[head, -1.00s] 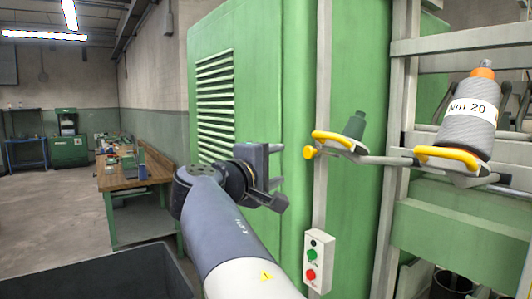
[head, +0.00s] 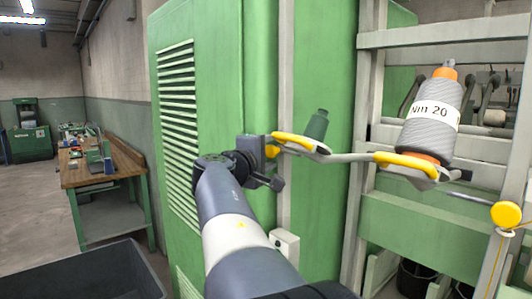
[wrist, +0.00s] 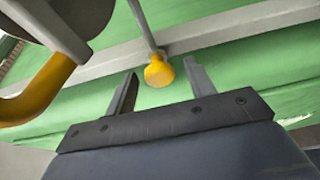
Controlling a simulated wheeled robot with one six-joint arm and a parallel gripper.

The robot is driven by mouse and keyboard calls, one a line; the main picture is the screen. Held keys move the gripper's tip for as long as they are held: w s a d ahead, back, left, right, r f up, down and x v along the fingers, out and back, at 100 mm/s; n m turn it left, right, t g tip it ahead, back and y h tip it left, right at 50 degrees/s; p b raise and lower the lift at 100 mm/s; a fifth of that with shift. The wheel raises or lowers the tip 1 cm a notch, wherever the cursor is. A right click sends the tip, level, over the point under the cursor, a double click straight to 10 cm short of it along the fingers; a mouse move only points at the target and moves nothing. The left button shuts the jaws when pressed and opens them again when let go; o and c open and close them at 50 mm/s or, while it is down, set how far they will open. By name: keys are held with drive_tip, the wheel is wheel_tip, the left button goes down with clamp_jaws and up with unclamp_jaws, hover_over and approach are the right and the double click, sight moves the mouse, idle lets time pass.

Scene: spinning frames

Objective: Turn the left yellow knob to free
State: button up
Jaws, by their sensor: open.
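The left yellow knob (head: 272,151) is at the left end of the left bobbin holder's rod, partly hidden by my gripper in the head view. In the wrist view, the round yellow knob (wrist: 159,73) is on a thin grey rod, in line with the gap between my fingertips. My gripper (wrist: 161,75) is open, one finger on each side of the knob's line. I cannot tell whether the fingertips reach past the knob; no contact shows. In the head view my gripper (head: 268,154) points right, close to the knob.
The left holder's yellow guard (head: 294,141) and green cone (head: 317,125) are close to my gripper. A grey "Nm 20" bobbin (head: 430,122) stands on the right holder. A second yellow knob (head: 506,214) is at far right. A control box (head: 286,244) is below.

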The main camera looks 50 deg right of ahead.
drive_tip(key=shift+c, duration=0.4)
drive_tip(key=c, duration=0.9)
drive_tip(key=shift+f, duration=0.1)
